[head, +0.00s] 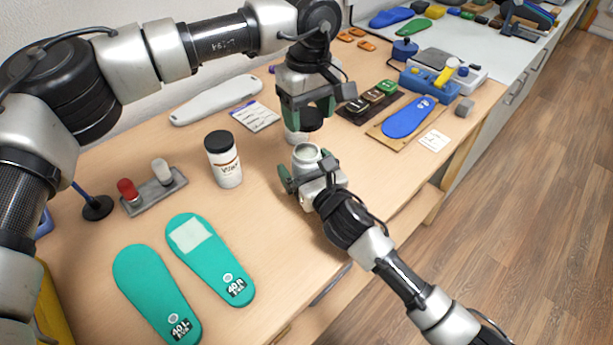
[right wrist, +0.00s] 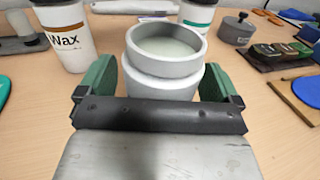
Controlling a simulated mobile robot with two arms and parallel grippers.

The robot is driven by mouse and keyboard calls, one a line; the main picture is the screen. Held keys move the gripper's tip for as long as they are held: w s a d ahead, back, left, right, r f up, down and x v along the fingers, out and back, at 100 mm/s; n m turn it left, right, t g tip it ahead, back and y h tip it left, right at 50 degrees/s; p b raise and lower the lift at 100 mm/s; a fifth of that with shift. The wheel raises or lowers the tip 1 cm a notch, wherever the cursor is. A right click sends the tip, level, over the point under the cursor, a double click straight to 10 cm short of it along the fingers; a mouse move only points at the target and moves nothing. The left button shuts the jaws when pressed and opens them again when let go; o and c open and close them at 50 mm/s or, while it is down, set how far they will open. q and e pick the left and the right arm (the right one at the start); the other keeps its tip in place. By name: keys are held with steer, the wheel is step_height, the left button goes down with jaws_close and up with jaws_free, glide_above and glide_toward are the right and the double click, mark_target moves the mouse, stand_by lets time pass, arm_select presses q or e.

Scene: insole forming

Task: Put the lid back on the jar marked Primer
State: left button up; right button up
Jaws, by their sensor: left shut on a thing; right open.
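An open white jar (head: 306,156) stands on the bench with pale contents; it is large in the right wrist view (right wrist: 165,55). Its label is not visible. My right gripper (head: 311,176) is open, with green fingers (right wrist: 155,85) on either side of this jar. My left gripper (head: 308,103) is shut on a dark lid (head: 312,119), above and just behind the open jar. The lid is not in the right wrist view. A lidded jar marked Wax (head: 225,168) stands to the left.
Another white jar (head: 293,134) stands behind, partly hidden by my left gripper; its green label shows in the right wrist view (right wrist: 197,14). Teal insoles (head: 155,285) lie front left. A blue insole (head: 408,117) lies on a board at right. A stamp holder (head: 155,192) stands at left.

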steer(key=c, duration=1.3)
arm_select(q)
glide_above(308, 157)
steer(key=shift+f, duration=2.5)
arm_select(e)
steer(key=shift+c, duration=0.3)
arm_select(q)
steer(key=shift+f, duration=0.9)
steer(key=shift+f, duration=0.5)
